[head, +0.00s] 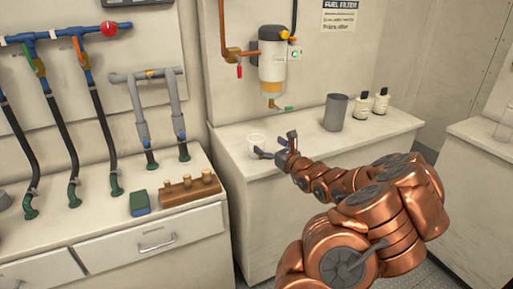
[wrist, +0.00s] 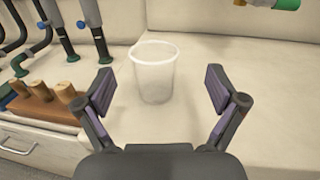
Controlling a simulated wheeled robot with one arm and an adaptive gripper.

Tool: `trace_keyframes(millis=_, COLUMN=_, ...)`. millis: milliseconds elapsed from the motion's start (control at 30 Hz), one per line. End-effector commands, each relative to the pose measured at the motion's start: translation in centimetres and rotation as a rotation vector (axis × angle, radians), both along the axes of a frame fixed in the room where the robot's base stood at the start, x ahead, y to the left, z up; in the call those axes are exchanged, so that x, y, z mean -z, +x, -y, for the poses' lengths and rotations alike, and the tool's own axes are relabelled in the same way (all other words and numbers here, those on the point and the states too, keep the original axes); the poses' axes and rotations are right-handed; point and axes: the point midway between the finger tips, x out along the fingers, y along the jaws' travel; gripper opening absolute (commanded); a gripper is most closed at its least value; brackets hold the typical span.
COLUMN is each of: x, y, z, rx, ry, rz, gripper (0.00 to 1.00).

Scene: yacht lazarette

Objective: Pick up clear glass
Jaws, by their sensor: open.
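The clear glass (head: 256,144) stands upright on the right-hand counter, near its left end and below the fuel filter. In the wrist view the glass (wrist: 154,76) is in front of my gripper, between the lines of its two fingers and a little left of centre. My gripper (head: 277,145) is open and empty, just right of the glass in the head view. Its spread fingers also show in the wrist view (wrist: 160,92). I see no contact between fingers and glass.
A grey metal cup (head: 335,113) and two white bottles (head: 371,105) stand further right on the counter. A fuel filter (head: 272,65) hangs on the wall above. On the left counter are a wooden block with pegs (head: 175,195), a green sponge (head: 139,203) and hoses (head: 115,155).

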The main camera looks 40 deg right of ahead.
Motion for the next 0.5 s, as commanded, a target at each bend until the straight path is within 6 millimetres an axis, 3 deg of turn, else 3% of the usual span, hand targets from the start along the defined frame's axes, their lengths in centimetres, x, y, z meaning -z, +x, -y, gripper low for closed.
trace_keyframes(millis=267, x=0.0, y=2.1, z=0.1, rx=-0.004, ry=-0.005, rz=-0.002, gripper=0.95)
trace_keyframes(millis=500, x=0.3, y=5.1, z=0.1, rx=-0.005, ry=-0.006, rz=-0.002, gripper=0.95)
